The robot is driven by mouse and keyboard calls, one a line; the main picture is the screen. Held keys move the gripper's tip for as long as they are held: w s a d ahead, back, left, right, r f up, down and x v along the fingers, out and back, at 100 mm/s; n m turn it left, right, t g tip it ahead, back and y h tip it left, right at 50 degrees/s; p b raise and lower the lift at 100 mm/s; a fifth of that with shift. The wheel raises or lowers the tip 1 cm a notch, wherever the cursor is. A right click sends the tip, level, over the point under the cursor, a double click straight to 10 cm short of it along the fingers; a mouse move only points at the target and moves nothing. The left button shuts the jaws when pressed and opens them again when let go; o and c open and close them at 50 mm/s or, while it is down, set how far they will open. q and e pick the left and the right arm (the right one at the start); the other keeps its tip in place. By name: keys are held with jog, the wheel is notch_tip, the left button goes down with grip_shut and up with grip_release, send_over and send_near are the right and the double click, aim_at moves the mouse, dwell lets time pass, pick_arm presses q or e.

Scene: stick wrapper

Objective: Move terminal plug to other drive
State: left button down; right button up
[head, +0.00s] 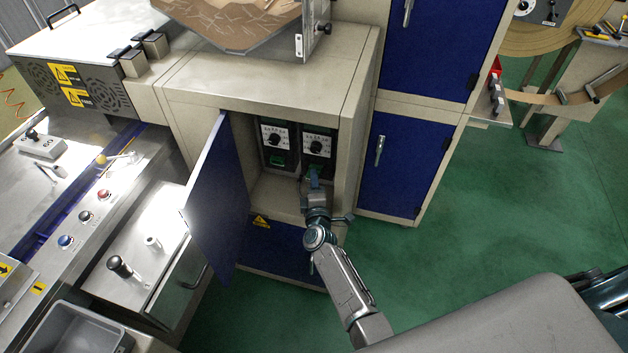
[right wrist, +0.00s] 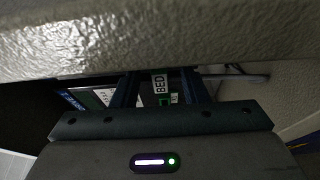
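Two dark drives sit side by side inside the open cabinet, the left drive (head: 278,140) and the right drive (head: 319,144), each with a pale face and a black knob. My right gripper (head: 315,173) reaches into the cabinet at the lower part of the right drive. In the right wrist view its two dark fingers (right wrist: 162,88) stand apart. Gaps seem to show beside these; contact is hard to make out. My left gripper is not in view.
The blue cabinet door (head: 213,205) stands open to the left of my right arm. The cabinet's pale right side wall (head: 358,125) is close to the gripper. In the right wrist view a pale textured surface (right wrist: 150,35) fills the top. Green floor lies free to the right.

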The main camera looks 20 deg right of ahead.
jog(key=v, duration=0.9)
jog(key=shift+s, duration=0.35)
jog(key=s+f+m+g+y+b, duration=0.1)
jog(key=s+f+m+g+y, duration=0.1)
jog(key=s+f, duration=0.6)
jog(key=s+d+f+m+g+y, duration=0.1)
jog(key=s+f+m+g, duration=0.2)
jog(key=f, duration=1)
jog(key=s+f+m+g+y+b, duration=0.1)
jog(key=s+f+g+y, duration=0.1)
jog(key=s+f, duration=0.65)
jog(key=s+d+f+m+g, duration=0.3)
jog(key=s+f, duration=0.2)
jog(key=s, duration=0.5)
jog(key=s+d+f+m+g+h, duration=0.1)
jog(key=s+d+f+m+g, duration=0.2)
jog(key=s+f, duration=0.3)
jog(key=s+d+f+m+g+b, duration=0.1)
jog(key=s+d+f, duration=0.4)
jog(key=s, duration=0.9)
jog(key=shift+d+f+m+g, duration=0.25)
jog(key=shift+f+m+g, duration=0.2)
jog(key=shift+m+g, duration=0.55)
